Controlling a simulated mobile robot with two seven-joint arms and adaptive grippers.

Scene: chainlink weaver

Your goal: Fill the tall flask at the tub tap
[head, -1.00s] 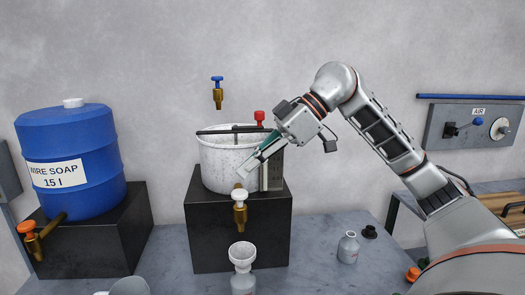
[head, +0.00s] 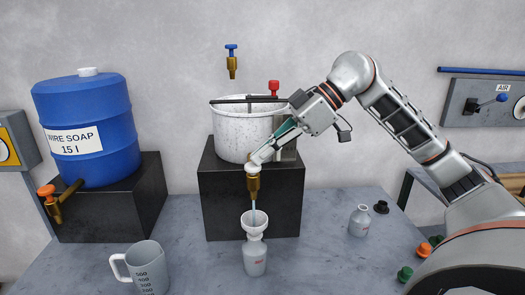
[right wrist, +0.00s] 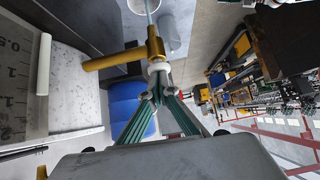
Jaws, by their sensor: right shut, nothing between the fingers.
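The white tub (head: 240,135) stands on a black block, with a brass tap (head: 253,186) on its front. The tap's white handle (head: 252,168) is at my right gripper (head: 260,157), whose fingers are shut with nothing between them. In the right wrist view the fingertips (right wrist: 158,95) are close against the white handle (right wrist: 159,66). A thin pale blue stream (head: 253,210) runs from the tap into a white funnel (head: 254,222). The funnel sits in the neck of a grey flask (head: 255,260) below the tap. The liquid level inside cannot be told. My left gripper is not in view.
A blue wire soap barrel (head: 88,130) with an orange tap stands at left. A grey measuring jug (head: 148,268) is at front left. A smaller flask (head: 360,222) and a black stopper (head: 381,207) lie right. A blue-handled tap (head: 231,62) is on the wall.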

